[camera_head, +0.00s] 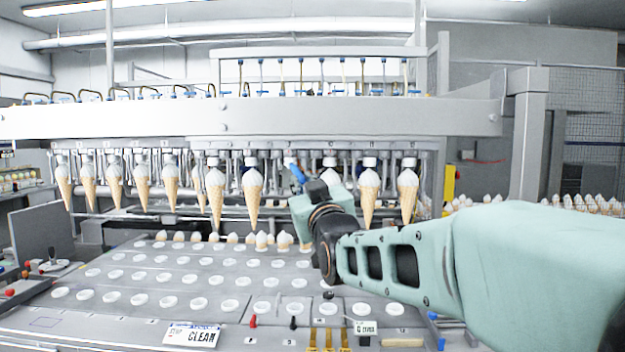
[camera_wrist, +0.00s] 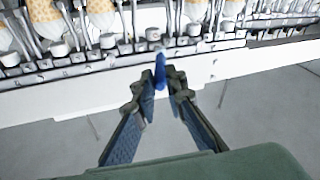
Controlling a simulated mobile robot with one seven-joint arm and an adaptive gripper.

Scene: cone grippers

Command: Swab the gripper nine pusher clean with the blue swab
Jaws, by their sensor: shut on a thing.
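My gripper (camera_head: 305,186) is shut on the blue swab (camera_head: 297,173), raised in front of the row of cone grippers. In the wrist view the swab (camera_wrist: 160,72) stands between the two fingertips (camera_wrist: 162,82), its pale tip pointing at the numbered rail (camera_wrist: 110,60). The tip overlaps the rail's edge in the picture; I cannot tell whether it touches. In the head view the swab is near a white pusher (camera_head: 290,161) with no cone visible below it.
Filled cones hang on both sides, such as one left (camera_head: 253,195) and one right (camera_head: 369,195) of my gripper. A grey tray plate (camera_head: 150,275) with white round caps lies below. My arm hides part of the right side.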

